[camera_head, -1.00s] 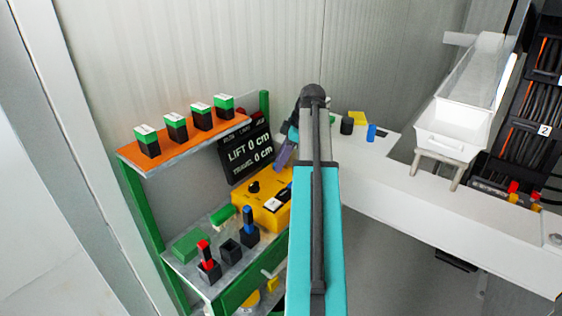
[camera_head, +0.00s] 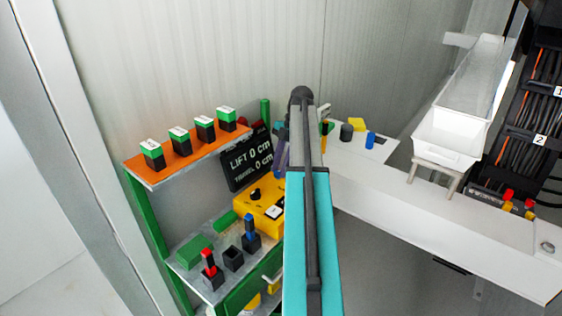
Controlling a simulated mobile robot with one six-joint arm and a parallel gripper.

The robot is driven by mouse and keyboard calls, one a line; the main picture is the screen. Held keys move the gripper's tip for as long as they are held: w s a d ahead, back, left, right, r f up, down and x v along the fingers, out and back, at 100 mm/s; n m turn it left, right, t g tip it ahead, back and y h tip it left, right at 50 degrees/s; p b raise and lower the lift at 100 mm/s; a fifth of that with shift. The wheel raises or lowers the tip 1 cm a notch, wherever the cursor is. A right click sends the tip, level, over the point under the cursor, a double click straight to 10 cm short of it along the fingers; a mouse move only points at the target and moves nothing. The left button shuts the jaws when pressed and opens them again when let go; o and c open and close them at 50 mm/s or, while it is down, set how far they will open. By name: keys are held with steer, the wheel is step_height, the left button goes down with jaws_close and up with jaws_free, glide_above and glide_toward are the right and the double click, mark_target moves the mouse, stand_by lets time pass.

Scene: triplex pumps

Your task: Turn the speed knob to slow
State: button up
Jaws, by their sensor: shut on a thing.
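The yellow control box (camera_head: 250,212) sits on the grey shelf of the green stand. A black knob (camera_head: 255,194) shows on its top, left of my arm, with nothing touching it. A white label plate lies lower on the same face. My arm hides the box's right end. Of my gripper (camera_head: 282,156), only a purple-grey part shows, just left of my arm and above the box's right end. It is shut, but its fingertips and the speed knob between them are hidden behind my arm, so I cannot see how that knob points.
A display (camera_head: 247,164) reads LIFT 0 cm and TRAVEL 0 cm. An orange shelf (camera_head: 162,172) with several green-topped blocks stands above left. Red (camera_head: 209,264) and blue (camera_head: 249,228) joysticks stand in front. A white bench (camera_head: 430,213) extends right.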

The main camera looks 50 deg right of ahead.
steer(key=shift+w+n+g+p, duration=0.1)
steer(key=shift+n+g+p, duration=0.3)
steer(key=shift+n+p, duration=0.65)
steer(key=o, duration=1)
steer(key=shift+o, duration=0.2)
steer(key=shift+r+p, duration=0.1)
steer(key=shift+p, duration=0.25)
steer(key=p+v, duration=1)
steer(key=v, duration=0.1)
steer(key=shift+r, duration=0.3)
steer(key=shift+d, duration=0.1)
